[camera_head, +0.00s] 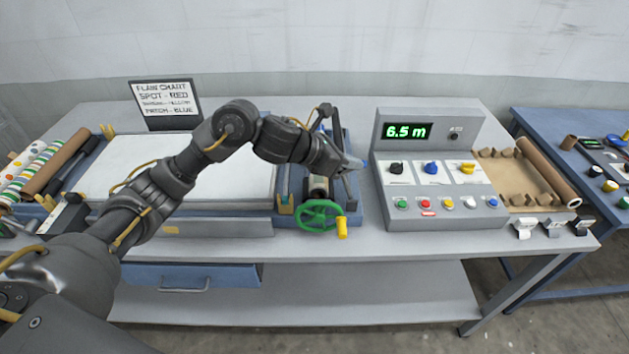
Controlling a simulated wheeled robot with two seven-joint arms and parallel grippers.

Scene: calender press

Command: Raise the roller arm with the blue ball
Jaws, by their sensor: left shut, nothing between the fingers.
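My left arm reaches across from the lower left. My left gripper (352,164) is shut and empty, at the right side of the press above the green handwheel. The press (290,182) has a blue frame with a dark and light metal roller (318,188). A grey roller arm (349,188) slants at its right side, partly behind my gripper. A small bit of blue (365,162) shows at my fingertips and may be the blue ball; most of it is hidden. I cannot tell whether the gripper touches it. My right gripper is not in view.
A green handwheel (319,214) with a yellow handle sits at the press front. A grey control console (440,180) reading 6.5 m stands close on the right. A white bed (100,178) and a sign (166,103) are left. A cardboard-coloured tray (525,180) is farther right.

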